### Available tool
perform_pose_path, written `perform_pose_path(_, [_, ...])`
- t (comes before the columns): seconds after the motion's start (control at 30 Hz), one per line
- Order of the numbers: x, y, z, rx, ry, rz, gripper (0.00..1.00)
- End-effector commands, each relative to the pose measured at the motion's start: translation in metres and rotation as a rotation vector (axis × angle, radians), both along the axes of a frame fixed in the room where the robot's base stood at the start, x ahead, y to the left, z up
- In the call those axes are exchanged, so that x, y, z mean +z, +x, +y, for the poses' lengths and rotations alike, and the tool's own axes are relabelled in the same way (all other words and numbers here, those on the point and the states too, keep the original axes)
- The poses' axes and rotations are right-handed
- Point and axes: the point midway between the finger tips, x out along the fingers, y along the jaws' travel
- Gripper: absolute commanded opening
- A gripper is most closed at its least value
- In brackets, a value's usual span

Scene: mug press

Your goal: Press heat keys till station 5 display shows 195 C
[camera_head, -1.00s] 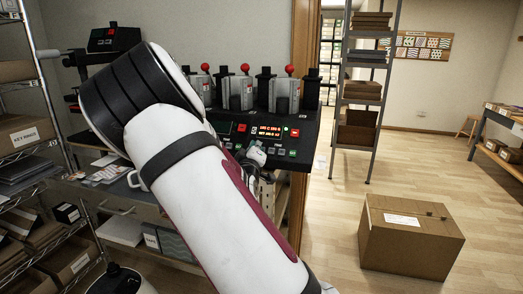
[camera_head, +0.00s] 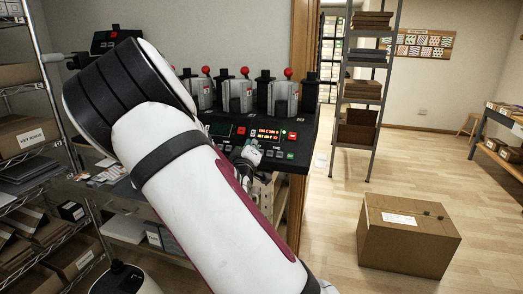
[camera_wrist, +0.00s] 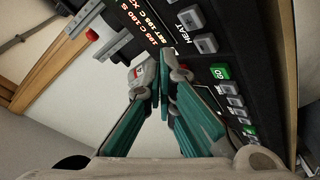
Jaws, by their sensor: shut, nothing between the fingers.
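A black control panel (camera_head: 228,143) under a row of presses carries a lit orange display (camera_head: 265,134). A green GO key (camera_wrist: 220,72) lies further along. My gripper (camera_wrist: 161,78) is shut and empty, its tips over the panel's front part. It also shows in front of the panel in the head view (camera_head: 249,152). I cannot tell whether the tips touch a key.
Several presses (camera_head: 238,95) with red-knobbed levers stand behind the panel. A red key (camera_head: 292,135) sits right of the display. A wire shelf (camera_head: 40,90) stands at left. A cardboard box (camera_head: 405,235) lies on open floor at right, near a grey rack (camera_head: 385,100).

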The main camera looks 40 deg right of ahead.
Motion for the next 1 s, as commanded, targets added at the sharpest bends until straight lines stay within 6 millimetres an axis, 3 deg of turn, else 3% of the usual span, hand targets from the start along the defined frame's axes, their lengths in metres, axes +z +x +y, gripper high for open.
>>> perform_pose_path(0.27, [0.018,-0.011,0.014,0.001,0.0,0.0,0.0])
perform_pose_path(1.0, [0.017,-0.011,0.014,0.0,0.0,0.0,0.0])
